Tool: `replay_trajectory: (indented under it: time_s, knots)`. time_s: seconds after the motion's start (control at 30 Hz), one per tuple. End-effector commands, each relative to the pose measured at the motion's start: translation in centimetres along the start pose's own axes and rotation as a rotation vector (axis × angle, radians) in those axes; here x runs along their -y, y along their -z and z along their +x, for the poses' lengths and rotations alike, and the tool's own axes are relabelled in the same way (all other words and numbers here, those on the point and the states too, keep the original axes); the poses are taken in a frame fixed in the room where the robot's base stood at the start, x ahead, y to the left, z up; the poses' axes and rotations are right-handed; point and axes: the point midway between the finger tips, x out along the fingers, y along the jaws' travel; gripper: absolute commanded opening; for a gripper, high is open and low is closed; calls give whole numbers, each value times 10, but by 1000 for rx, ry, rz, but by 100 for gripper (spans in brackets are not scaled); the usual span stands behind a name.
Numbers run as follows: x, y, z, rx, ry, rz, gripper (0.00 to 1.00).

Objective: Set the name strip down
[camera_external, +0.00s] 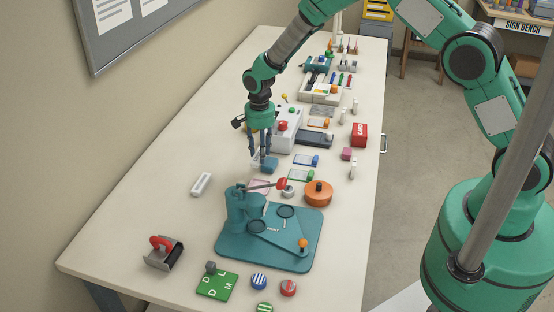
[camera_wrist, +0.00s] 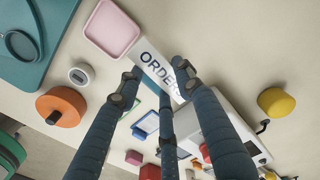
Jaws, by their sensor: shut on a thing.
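The name strip (camera_wrist: 150,58) is a white strip with dark letters that read "ORDER", partly covered by a finger. My gripper (camera_wrist: 160,84) is shut on it, with dark blue fingers on both sides. In the external view my gripper (camera_external: 261,155) points down over the middle of the table (camera_external: 180,170), left of the white machine and behind the teal press. The strip is too small to make out clearly there. I cannot tell how high it is above the table.
A pink tray (camera_wrist: 110,30) lies close to the strip's far end. The teal press (camera_external: 270,241), an orange round tin (camera_external: 318,194) and a white machine (camera_external: 288,130) stand near my gripper. A white holder (camera_external: 201,184) lies to the left. The table's left side is mostly clear.

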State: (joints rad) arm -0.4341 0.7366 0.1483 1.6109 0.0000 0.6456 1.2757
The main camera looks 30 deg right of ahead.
Motion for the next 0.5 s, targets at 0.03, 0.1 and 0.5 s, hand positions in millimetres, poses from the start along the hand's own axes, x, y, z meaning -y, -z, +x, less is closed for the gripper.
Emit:
replay_trajectory:
  time_s: [0.03,0.1,0.5]
  knots:
    - [8,-10,-3,-1,2,-6,12]
    - [19,-26,-5,0,2,-9,12]
    - [90,-162,-27,0,2,-37,12]
